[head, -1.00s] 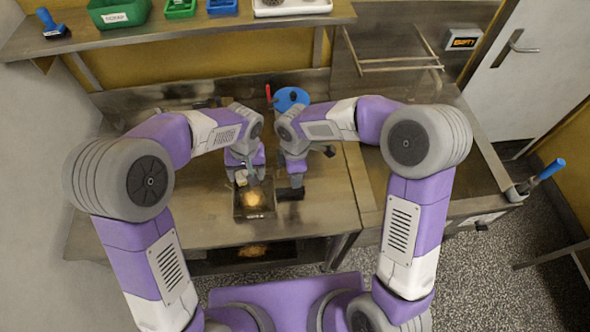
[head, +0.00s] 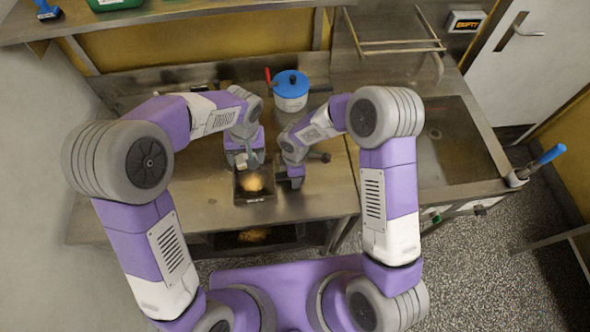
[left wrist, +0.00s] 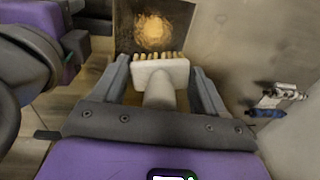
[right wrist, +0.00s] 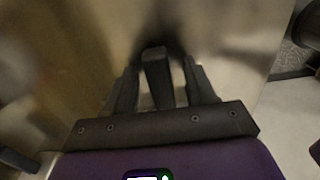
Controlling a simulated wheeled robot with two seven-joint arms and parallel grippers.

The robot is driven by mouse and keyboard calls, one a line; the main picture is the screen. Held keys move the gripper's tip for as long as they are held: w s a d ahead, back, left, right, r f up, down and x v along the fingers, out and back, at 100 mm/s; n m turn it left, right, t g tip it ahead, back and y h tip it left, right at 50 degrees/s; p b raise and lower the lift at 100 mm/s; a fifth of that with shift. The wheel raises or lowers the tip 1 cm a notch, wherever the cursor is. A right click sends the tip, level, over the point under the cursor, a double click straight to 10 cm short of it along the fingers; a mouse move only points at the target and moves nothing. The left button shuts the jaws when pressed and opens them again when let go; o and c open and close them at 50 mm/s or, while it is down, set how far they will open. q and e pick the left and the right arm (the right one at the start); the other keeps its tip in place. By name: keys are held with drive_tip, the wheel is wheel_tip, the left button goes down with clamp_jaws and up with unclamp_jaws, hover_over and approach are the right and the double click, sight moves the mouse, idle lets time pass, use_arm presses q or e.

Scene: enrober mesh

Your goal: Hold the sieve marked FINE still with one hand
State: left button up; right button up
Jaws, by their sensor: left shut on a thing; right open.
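A dark square sieve (head: 243,199) with golden-brown crumbs inside lies on the steel bench; no FINE marking is readable. It also shows in the left wrist view (left wrist: 125,30). My right gripper (head: 291,179) is open beside the sieve's right side. In the right wrist view, a dark bar (right wrist: 155,72), apparently the sieve's handle, stands between its spread fingers (right wrist: 160,80). Contact with the fingers cannot be told.
A white pot with a blue lid (head: 291,88) stands behind my right gripper. A sink (head: 450,150) lies to the right. Under the bench, a dark tray (head: 222,241) holds more crumbs. The bench left of the sieve is mostly clear.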

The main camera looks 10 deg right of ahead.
clamp_jaws()
idle(0.7)
